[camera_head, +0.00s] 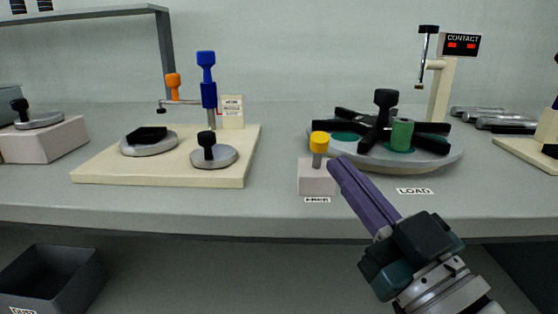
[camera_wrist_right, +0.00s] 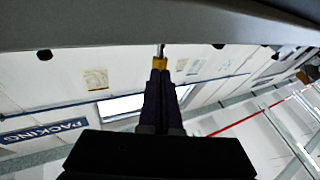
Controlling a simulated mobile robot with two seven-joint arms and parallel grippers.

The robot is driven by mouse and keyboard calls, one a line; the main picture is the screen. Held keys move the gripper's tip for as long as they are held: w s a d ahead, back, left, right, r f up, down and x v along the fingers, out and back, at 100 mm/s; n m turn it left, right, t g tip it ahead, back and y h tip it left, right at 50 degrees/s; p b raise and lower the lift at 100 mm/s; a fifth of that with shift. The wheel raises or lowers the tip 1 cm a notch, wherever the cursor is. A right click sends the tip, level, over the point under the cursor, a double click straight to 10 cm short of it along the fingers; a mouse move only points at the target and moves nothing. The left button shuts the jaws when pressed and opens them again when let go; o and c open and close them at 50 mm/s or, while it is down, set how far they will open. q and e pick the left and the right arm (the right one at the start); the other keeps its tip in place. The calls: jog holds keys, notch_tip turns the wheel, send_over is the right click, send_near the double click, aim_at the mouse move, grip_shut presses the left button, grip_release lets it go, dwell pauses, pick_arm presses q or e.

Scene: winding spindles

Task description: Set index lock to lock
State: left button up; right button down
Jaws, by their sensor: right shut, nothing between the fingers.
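A yellow-capped knob on a grey stem (camera_head: 319,141) stands upright on a pale block (camera_head: 317,178) near the table's front edge. A small label (camera_head: 317,200) is on the table edge before the block; its words are too small to read surely. My right gripper (camera_head: 338,162) is shut and empty, its purple fingers pointing up and left just right of the knob. In the right wrist view a yellow piece (camera_wrist_right: 159,63) shows just beyond the fingertips (camera_wrist_right: 159,76); whether they touch cannot be told. My left gripper is out of view.
A round grey turntable (camera_head: 440,160) with black arms and a green cylinder (camera_head: 402,134) stands behind the gripper. The CONTACT post (camera_head: 440,95) rises behind it. A cream board (camera_head: 105,172) with discs and a blue-topped post (camera_head: 207,80) is at left.

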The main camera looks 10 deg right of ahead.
aim_at(319, 142)
jog(key=shift+x, duration=1.15)
